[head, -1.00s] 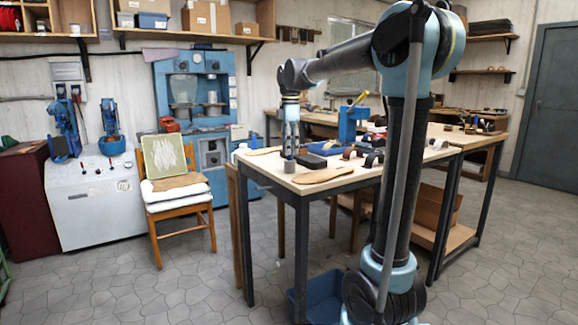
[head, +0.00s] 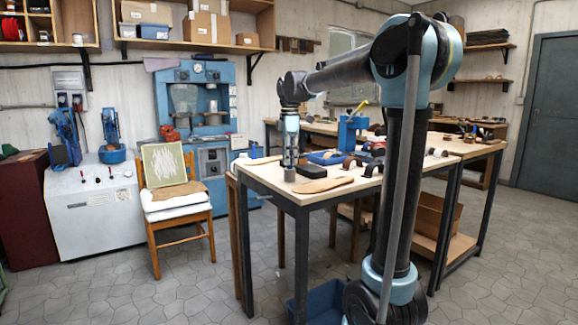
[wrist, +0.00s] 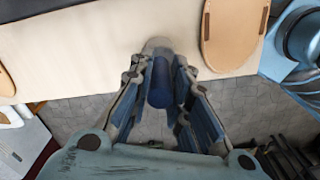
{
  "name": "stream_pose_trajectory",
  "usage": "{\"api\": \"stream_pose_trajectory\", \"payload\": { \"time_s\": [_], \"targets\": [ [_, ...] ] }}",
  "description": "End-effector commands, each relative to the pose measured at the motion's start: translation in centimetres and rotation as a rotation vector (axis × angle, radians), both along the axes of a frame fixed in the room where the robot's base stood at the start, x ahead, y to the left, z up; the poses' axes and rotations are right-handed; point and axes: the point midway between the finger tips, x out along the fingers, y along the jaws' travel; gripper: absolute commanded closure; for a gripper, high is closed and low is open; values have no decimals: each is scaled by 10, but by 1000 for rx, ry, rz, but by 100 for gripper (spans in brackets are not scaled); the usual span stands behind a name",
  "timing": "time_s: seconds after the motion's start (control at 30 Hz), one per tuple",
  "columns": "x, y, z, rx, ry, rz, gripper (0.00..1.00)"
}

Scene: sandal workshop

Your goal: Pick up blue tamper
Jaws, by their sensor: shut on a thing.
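The blue tamper has a blue cylindrical handle (wrist: 160,84), which shows upright between my fingers in the wrist view. Its grey round head (head: 289,174) shows below my gripper in the head view, at the near left corner of the wooden-topped table (head: 262,172). My gripper (head: 290,158) points down and is shut on the handle. In the wrist view my gripper (wrist: 160,100) has a finger on each side of the handle. The fingers hide most of the handle in the head view. I cannot tell whether the head touches the tabletop.
A tan sole (head: 323,185) lies just right of the tamper, and a black block (head: 310,170) stands close behind. More tools and sandal parts crowd the table farther back and right. A chair (head: 178,205) stands left of the table.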

Motion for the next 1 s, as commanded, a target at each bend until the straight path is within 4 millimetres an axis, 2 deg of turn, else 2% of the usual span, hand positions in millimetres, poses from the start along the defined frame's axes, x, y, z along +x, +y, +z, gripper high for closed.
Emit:
{"api": "stream_pose_trajectory", "payload": {
  "time_s": [0.5, 0.7, 1.0],
  "targets": [
    [0, 0, 80, 0, 0, 0, 100],
    [0, 0, 94, 0, 0, 0, 100],
    [0, 0, 96, 0, 0, 0, 100]
  ]
}}
